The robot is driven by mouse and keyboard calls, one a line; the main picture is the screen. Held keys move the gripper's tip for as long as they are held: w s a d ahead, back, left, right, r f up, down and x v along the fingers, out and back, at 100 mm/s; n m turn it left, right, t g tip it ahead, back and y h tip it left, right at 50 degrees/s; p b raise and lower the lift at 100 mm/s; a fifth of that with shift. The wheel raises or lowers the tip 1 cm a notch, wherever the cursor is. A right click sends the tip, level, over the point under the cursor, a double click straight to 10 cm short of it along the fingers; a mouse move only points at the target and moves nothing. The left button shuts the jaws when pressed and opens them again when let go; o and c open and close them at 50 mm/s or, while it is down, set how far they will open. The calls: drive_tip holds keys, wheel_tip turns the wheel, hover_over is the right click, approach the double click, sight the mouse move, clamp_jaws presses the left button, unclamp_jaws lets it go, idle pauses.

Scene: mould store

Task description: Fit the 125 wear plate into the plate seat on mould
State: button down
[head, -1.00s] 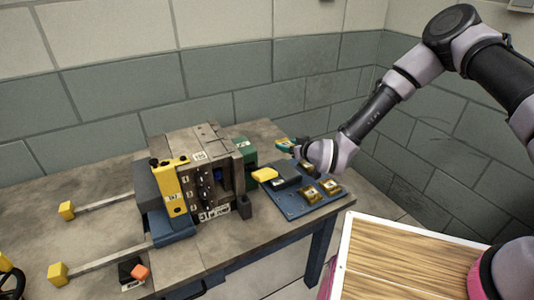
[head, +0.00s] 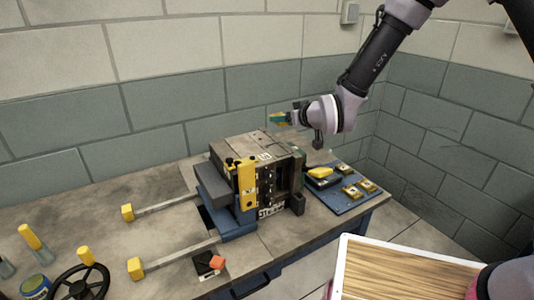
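My gripper (head: 279,118) is raised above the right rear of the mould, near the back wall, and points left. Its tip shows teal and yellow patches; they are too small to tell whether a plate sits between the fingers. The mould (head: 232,148) is a grey block assembly with a yellow bar on its front and a dark recess facing front right. I cannot make out the plate seat. Two brass-coloured plates (head: 350,191) (head: 367,185) lie on a blue tray (head: 345,209) right of the mould. Their numbers are unreadable.
A dark block with a yellow top (head: 320,172) stands on the tray. Two rails with yellow ends (head: 128,212) (head: 136,268) reach left from the mould. A black handwheel (head: 80,284) is at front left. A wood-topped white-edged surface (head: 400,272) is at front right.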

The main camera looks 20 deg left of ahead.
hover_over(282, 152)
wheel_tip(282, 152, down, 5)
drive_tip(key=shift+f, duration=2.3)
drive_tip(key=shift+w+f, duration=0.1)
drive_tip(key=shift+f, duration=0.15)
drive_tip(key=shift+c, duration=0.6)
unclamp_jaws()
